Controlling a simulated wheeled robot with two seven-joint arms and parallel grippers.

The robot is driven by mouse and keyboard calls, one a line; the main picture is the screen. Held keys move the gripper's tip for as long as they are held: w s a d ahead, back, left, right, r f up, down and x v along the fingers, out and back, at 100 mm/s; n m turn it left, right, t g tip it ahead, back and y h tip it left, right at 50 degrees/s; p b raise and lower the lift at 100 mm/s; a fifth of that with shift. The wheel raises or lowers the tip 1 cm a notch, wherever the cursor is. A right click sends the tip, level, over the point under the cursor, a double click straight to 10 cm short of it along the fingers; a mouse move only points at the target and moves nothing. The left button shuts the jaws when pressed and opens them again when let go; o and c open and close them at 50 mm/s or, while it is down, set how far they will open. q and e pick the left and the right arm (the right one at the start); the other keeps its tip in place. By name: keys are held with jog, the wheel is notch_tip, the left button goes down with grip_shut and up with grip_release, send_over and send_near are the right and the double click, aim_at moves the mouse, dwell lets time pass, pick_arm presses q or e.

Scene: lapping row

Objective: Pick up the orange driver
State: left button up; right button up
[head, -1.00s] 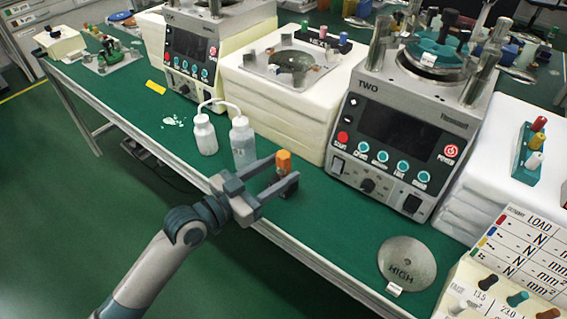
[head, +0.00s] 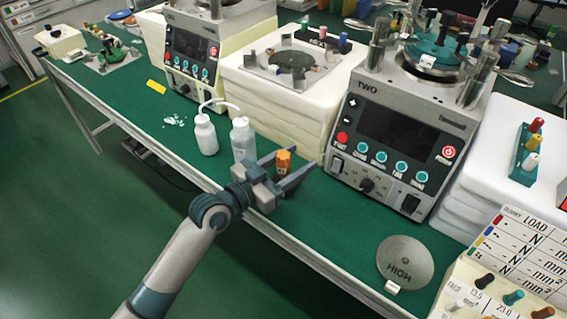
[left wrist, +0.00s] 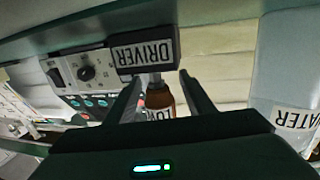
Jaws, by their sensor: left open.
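The orange driver (head: 284,158) stands upright near the front of the green bench, right of the white bottles. In the left wrist view its orange-brown handle (left wrist: 160,97) shows upside down, beside a dark block labelled DRIVER (left wrist: 145,54). My left gripper (head: 294,159) is open, with a finger on each side of the driver. In the left wrist view the gripper (left wrist: 158,88) has the handle between its spread fingers, with gaps visible. The driver's lower part is hidden by the gripper in the head view. My right gripper is not in view.
Machine TWO (head: 390,140) stands to the right. A round HIGH plate (head: 405,262) lies on the bench. The bench between them is clear.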

aim_at(289, 153)
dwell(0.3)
pick_arm(q)
jog(key=c, duration=1.2)
jog(key=shift+o, duration=0.2)
jog(key=shift+r, duration=0.15)
jog(key=shift+r, duration=0.6)
notch_tip(289, 153, up, 2)
jog(key=shift+r, duration=0.25)
jog(key=s+d+r+p, duration=0.1)
jog(key=s+d+r, duration=0.4)
jog(key=s, duration=0.5)
notch_tip(289, 153, up, 2)
jog(key=shift+s+d+r, duration=0.1)
jog(key=shift+s+d, duration=0.1)
jog(key=shift+d, duration=0.05)
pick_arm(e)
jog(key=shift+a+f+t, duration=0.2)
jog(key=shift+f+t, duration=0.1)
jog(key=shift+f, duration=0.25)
